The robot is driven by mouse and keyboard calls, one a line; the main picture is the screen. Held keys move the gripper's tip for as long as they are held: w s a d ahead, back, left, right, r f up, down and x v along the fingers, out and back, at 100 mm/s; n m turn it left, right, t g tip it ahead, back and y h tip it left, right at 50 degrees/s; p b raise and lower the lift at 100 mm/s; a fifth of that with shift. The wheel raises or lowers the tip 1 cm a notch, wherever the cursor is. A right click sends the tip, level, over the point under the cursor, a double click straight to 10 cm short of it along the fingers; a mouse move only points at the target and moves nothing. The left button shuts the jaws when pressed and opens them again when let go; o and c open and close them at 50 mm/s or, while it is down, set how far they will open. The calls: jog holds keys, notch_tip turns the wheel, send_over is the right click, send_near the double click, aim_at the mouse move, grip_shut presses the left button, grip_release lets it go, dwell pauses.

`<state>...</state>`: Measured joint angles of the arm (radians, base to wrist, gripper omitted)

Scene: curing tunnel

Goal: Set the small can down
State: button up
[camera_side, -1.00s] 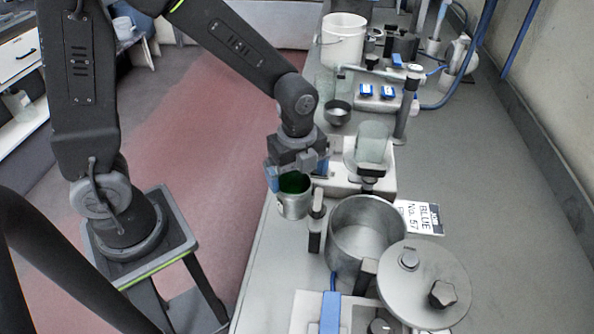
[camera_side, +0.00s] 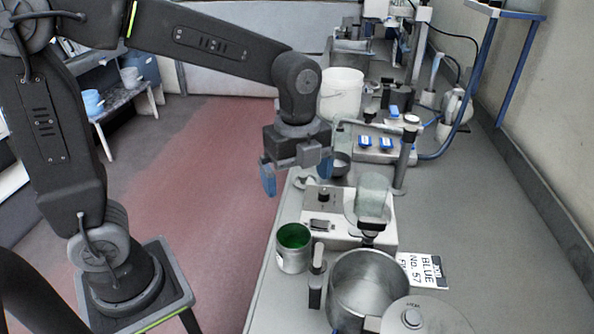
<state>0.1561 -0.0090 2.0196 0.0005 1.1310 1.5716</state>
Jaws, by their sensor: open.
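The small can (camera_side: 293,256) is a metal can with green inside. It stands upright on the grey bench near its left edge, left of the large metal pot (camera_side: 366,288). My gripper (camera_side: 298,180) is open and empty, above and beyond the can in the picture and clear of it. Its blue fingertips are spread wide apart.
A white machine with a glass jar (camera_side: 373,196) stands right of the can. A short black post (camera_side: 316,280) stands between can and pot. A sign reading BLUE (camera_side: 423,270) lies right of the pot. A white bucket (camera_side: 341,93) and blue-switched unit (camera_side: 376,143) stand farther back.

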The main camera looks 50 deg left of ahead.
jog(key=s+a+r+n+t, duration=0.1)
jog(key=s+n, duration=0.4)
jog(key=n, duration=0.5)
jog(key=s+a+r+n+t, duration=0.2)
jog(key=s+a+n+t, duration=0.2)
jog(key=n, duration=0.5)
jog(key=shift+s+r+n+t, duration=0.2)
jog(key=shift+s+n+t, duration=0.15)
jog(key=shift+s, duration=0.75)
